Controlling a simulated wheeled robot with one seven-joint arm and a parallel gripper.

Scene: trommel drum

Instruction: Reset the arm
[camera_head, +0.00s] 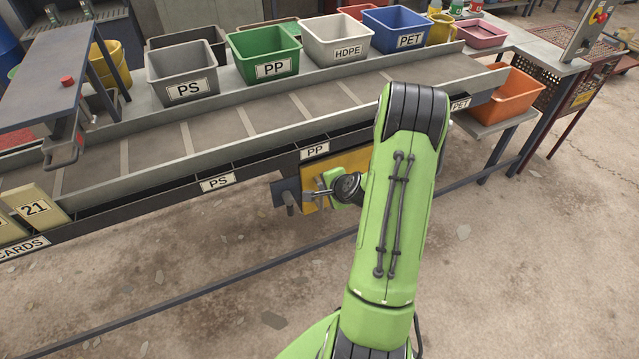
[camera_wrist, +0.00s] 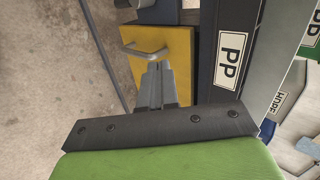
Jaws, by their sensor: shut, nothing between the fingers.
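My green arm reaches forward and bends down at the near side of the conveyor in the head view. My gripper (camera_head: 318,196) is small there, close to a yellow panel (camera_head: 347,162) below the conveyor's PP label. In the wrist view my gripper (camera_wrist: 154,72) is shut and empty, its fingers pointing at the yellow panel (camera_wrist: 178,45). A silver handle (camera_wrist: 140,52) on the panel lies just beyond the fingertips. I cannot tell whether the fingers touch it.
The conveyor (camera_head: 215,130) runs across the head view. Behind it stand a grey PS bin (camera_head: 183,75), a green PP bin (camera_head: 263,55), a white HDPE bin (camera_head: 337,40) and a blue PET bin (camera_head: 397,28). An orange bin (camera_head: 512,97) is at right. Front floor is clear around a long rail (camera_head: 215,283).

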